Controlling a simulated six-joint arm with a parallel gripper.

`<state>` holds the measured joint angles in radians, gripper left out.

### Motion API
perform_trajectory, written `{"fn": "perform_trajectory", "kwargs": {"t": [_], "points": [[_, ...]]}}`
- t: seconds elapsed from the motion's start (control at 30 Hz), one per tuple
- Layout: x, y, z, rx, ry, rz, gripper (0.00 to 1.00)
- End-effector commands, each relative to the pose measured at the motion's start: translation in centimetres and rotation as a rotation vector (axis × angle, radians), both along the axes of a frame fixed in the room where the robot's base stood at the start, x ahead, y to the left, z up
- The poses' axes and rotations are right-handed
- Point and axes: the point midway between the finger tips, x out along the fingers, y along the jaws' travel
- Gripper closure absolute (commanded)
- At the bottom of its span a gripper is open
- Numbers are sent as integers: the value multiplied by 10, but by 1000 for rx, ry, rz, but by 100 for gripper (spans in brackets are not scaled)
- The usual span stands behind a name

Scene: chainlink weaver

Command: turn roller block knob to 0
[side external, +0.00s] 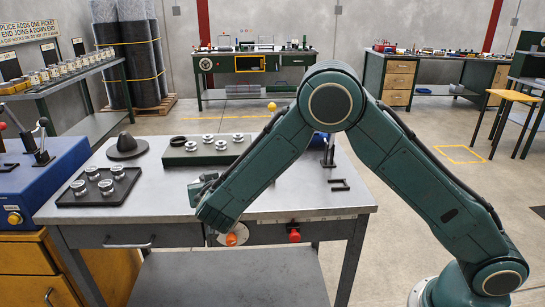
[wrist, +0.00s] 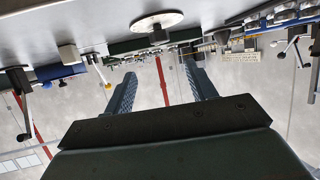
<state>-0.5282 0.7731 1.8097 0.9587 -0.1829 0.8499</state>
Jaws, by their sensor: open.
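My gripper (side external: 197,188) is above the front left part of the grey workbench (side external: 330,202), in front of a dark green block (side external: 180,158) that carries several silver rollers. In the wrist view its two fingers (wrist: 160,68) are spread apart, with nothing between them. An orange knob (side external: 238,235) is at the bench's front edge, just below my wrist and partly covered by it. A red knob (side external: 294,236) is on the front edge to its right. I cannot tell which knob belongs to the roller block, nor read any knob's setting.
A black tray (side external: 72,201) with several silver rollers lies at the left of the bench, with a dark dome-shaped part (side external: 128,147) behind it. A blue machine (side external: 48,180) with levers stands left. A small black bracket (side external: 339,185) lies at the right.

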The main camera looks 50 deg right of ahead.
Motion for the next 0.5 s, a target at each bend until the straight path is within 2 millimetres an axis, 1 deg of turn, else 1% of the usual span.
{"fn": "perform_trajectory", "kwargs": {"t": [0.37, 0.5], "points": [[0, 0, 0, 1, 1, -1, 43], [4, -2, 0, 12, 16, -19, 43]]}}
